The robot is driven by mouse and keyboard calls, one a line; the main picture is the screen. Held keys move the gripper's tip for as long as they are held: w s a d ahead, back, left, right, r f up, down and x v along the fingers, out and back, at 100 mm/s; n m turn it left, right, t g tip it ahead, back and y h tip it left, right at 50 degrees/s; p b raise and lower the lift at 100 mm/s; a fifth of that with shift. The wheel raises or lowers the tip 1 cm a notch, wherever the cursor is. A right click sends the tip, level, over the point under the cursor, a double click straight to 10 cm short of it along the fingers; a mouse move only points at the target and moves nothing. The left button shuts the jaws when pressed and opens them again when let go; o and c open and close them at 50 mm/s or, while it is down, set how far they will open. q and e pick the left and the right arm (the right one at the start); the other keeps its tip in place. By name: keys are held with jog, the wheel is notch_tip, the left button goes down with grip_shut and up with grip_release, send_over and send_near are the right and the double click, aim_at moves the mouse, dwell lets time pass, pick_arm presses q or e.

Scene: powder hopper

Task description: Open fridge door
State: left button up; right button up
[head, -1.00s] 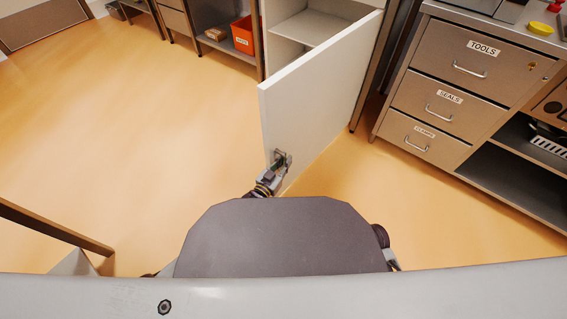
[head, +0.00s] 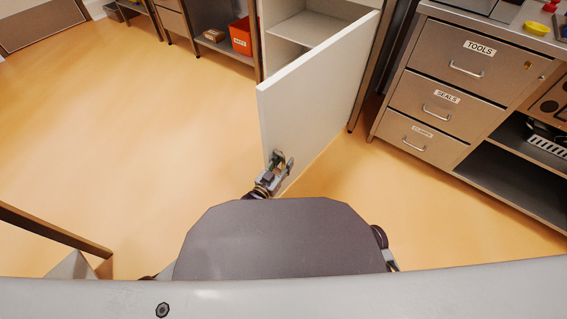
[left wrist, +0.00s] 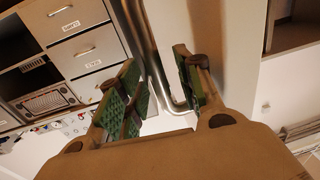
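The white fridge door (head: 312,105) stands swung wide open. Behind it the white interior and a shelf (head: 308,28) of the fridge show. My left gripper (head: 281,163) is at the lower near part of the door. In the left wrist view my left gripper (left wrist: 162,92) is open, its green-padded fingers spread apart. A metal bar handle (left wrist: 163,75) on the door shows between the fingers, with a gap to the pads; I cannot tell how deep it sits between them. My right gripper is not in view.
A steel drawer unit (head: 455,85) with labelled drawers stands to the right. A shelf with an orange bin (head: 241,35) is left of the fridge. Open floor (head: 150,130) lies to the left. A table edge (head: 50,228) shows at lower left.

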pick_arm(q)
jog(key=shift+s, duration=0.1)
jog(key=v, duration=1.1)
jog(key=shift+s+a, duration=0.3)
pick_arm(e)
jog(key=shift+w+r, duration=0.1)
pick_arm(q)
jog(key=shift+f, duration=0.1)
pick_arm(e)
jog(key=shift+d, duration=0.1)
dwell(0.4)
